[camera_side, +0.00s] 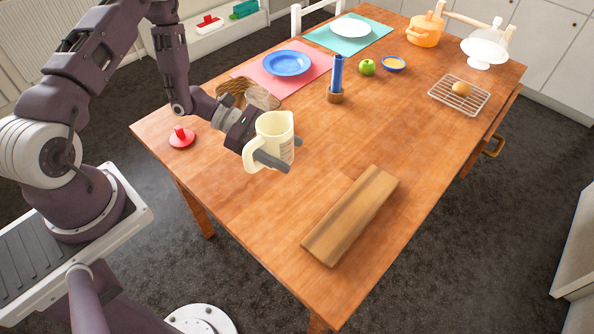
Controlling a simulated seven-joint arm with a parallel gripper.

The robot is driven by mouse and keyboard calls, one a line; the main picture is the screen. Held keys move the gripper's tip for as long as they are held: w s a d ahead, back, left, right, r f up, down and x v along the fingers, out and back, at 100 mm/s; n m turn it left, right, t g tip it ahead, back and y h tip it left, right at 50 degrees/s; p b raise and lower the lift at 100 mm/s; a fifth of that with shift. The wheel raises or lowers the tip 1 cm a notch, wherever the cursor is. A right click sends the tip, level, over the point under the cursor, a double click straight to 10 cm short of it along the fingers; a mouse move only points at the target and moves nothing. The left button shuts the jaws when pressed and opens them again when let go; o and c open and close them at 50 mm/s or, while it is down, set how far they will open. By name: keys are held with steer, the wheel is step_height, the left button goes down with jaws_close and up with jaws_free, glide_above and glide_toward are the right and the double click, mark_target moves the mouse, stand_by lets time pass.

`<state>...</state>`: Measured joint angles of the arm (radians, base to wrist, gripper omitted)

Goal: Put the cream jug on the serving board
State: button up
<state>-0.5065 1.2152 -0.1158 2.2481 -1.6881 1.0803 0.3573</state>
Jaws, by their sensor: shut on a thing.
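The cream jug (273,133) is cream-coloured with a handle on its left side and looks upright. My gripper (281,154) is shut on the jug, with its grey fingers on either side of the body. The jug appears held above the table, to the left of the board and behind it. The serving board (350,215) is a plain wooden rectangle lying at the near right part of the table, with nothing on it. The jug's far side is hidden.
A basket (262,97) is partly hidden behind my gripper. A red lid-like thing (181,138) lies at the table's left edge. A blue candle (337,75) in a brown holder, a green apple (367,67) and a wire rack (437,95) stand farther back. The table around the board is clear.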

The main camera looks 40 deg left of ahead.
steer(key=shift+r, duration=0.3)
steer(key=w+d+r, duration=0.1)
steer(key=w+d, duration=0.3)
steer(key=d, duration=0.6)
steer(key=r, duration=0.2)
glide_above(363, 212)
steer(key=a, duration=0.1)
steer(key=f, duration=0.6)
steer(key=d+f, duration=0.1)
steer(key=f, duration=0.3)
steer(key=shift+f, duration=0.1)
steer(key=shift+f, duration=0.15)
steer(key=o, duration=1.6)
